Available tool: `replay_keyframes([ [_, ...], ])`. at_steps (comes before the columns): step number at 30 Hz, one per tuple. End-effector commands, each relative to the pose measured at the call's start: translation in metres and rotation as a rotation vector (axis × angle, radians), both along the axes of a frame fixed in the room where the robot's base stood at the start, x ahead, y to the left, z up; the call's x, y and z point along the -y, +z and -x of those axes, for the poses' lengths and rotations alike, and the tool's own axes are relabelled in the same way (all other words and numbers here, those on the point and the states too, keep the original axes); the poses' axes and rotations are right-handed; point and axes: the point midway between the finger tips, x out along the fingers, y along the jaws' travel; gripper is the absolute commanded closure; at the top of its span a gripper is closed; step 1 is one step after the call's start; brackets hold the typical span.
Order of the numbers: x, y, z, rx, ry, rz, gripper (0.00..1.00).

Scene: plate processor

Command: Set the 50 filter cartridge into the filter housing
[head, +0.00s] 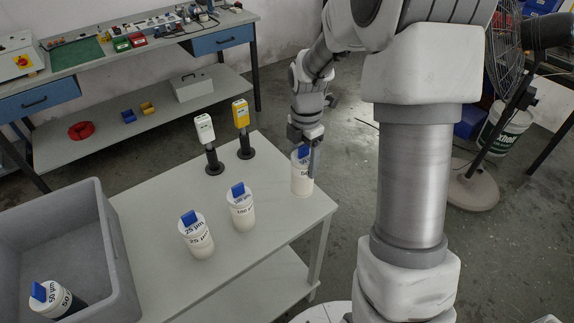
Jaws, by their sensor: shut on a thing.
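My gripper (312,158) is shut on the blue tab of a white cartridge (302,184) at the right edge of the grey table. Its label is partly visible and seems to start with 50. It is upright; I cannot tell whether its base touches the table. A white cartridge marked 25 µm (197,240) and another that seems to read 100 µm (241,214) stand upright on the table, each with a blue tab. A cartridge marked 50 µm with a dark body (58,301) is in the grey crate (122,262). I cannot make out a filter housing.
A white device (204,128) and a yellow device (241,115) stand on black stands at the table's back. The table (150,209) has bare room around the cartridges. A workbench (140,48) stands behind, and a fan (504,60) at right.

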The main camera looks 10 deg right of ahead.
Motion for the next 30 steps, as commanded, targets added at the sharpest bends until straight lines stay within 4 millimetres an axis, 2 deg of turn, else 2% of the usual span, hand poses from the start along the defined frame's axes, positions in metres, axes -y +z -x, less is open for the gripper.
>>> replay_keyframes([
  [1, 0.010, 0.008, 0.005, 0.003, -0.004, 0.000, 0.86],
  [6, 0.032, 0.024, 0.021, 0.002, -0.002, 0.000, 0.86],
  [12, 0.049, 0.036, 0.032, 0.001, 0.001, 0.001, 0.86],
  [17, 0.055, 0.045, 0.036, 0.001, 0.002, 0.000, 0.86],
  [30, 0.056, 0.089, 0.037, 0.001, 0.002, 0.000, 0.86],
])
